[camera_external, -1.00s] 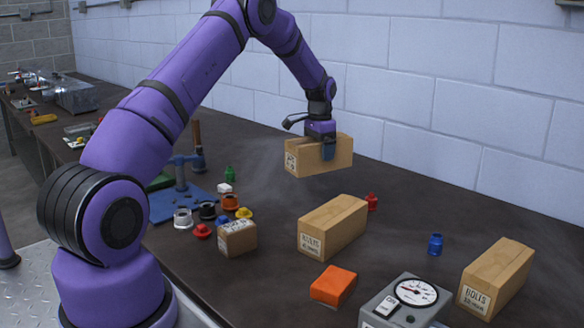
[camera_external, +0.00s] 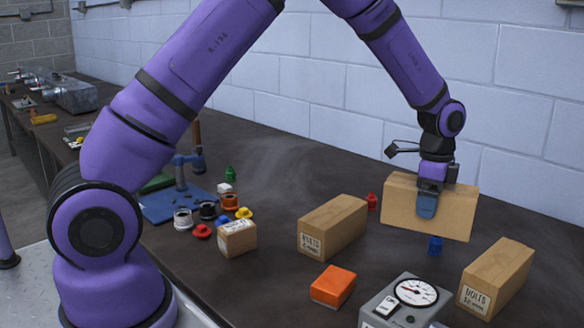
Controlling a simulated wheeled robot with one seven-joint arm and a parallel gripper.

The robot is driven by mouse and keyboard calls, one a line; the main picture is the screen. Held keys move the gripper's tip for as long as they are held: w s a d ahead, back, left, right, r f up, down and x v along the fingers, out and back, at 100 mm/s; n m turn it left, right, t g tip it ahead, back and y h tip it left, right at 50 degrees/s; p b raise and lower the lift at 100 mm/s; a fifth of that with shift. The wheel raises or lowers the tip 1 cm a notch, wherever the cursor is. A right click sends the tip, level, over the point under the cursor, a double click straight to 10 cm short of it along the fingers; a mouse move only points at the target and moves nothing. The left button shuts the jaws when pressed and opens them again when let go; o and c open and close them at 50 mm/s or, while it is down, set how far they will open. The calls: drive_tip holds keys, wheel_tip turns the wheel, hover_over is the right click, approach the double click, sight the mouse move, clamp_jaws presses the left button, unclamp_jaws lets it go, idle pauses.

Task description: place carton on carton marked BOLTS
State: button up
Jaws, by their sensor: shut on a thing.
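My gripper (camera_external: 430,200) is shut on a brown carton (camera_external: 400,208) and holds it in the air at the right, near the wall. No marking shows on the carton's face toward the camera. The carton marked BOLTS (camera_external: 502,275) lies on the bench at the far right, in front of and to the right of the held carton. Its top is bare. Another long carton (camera_external: 335,226) lies at mid-bench with a label on its near end that I cannot read surely.
A blue bottle (camera_external: 436,247) stands just below the held carton, and a red one (camera_external: 372,202) to its left. A gauge box (camera_external: 405,300) stands at the front, left of the BOLTS carton. An orange block (camera_external: 333,286) and a small carton (camera_external: 237,238) lie further left.

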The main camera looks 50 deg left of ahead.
drive_tip(key=s+d+m, duration=0.3)
drive_tip(key=s+d, duration=0.5)
drive_tip(key=d, duration=0.1)
hover_over(502, 260)
drive_tip(key=shift+f+m, duration=0.3)
drive_tip(key=shift+f, duration=1.8)
drive_tip(key=shift+f, duration=0.1)
